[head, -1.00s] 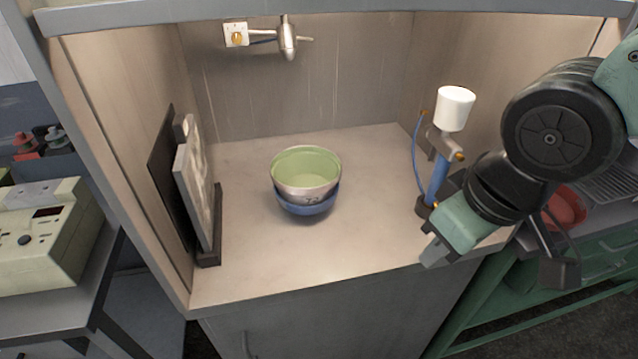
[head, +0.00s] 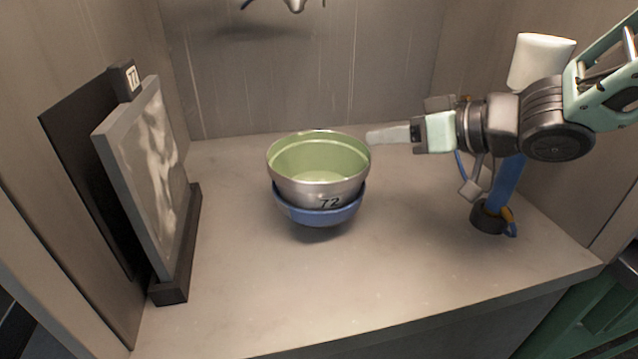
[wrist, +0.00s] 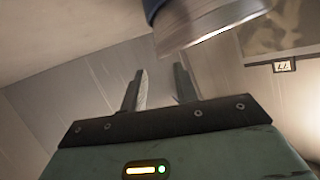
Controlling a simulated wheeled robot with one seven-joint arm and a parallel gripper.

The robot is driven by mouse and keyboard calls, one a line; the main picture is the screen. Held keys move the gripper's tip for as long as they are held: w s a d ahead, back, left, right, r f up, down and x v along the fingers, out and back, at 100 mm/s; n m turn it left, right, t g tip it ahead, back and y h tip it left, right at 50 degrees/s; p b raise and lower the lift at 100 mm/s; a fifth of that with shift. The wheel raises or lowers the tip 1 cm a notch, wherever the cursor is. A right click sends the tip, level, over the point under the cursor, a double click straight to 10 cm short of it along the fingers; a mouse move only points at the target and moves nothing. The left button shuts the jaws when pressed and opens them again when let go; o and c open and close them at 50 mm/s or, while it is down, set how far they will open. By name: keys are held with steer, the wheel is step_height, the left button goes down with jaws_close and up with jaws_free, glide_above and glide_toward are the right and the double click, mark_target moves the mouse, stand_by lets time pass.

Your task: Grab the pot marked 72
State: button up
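The pot marked 72 (head: 318,190) is a metal bowl with a pale green inside and a black "72" on its front. It sits upright, nested in a blue bowl (head: 320,216), on the floor of the booth. My gripper (head: 372,137) is at the right of the pot's rim, its fingers pointing left. I cannot tell whether a fingertip touches the rim. In the wrist view the two fingers (wrist: 160,72) stand apart with nothing between them. A metal rim and blue side of a bowl (wrist: 215,27) show above them there.
A grey panel (head: 150,180) leans in a dark holder at the left, with a small numbered tag (head: 132,77). A white-topped blue stand (head: 507,180) is at the right, behind my arm. The booth floor (head: 400,270) in front of the bowls is clear.

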mark_target(351, 137)
steer(key=b+x, duration=0.1)
steer(key=x, duration=0.6)
steer(key=shift+w+a+f, duration=0.15)
steer(key=shift+w+a, duration=0.05)
steer(key=shift+a, duration=0.05)
jaws_close()
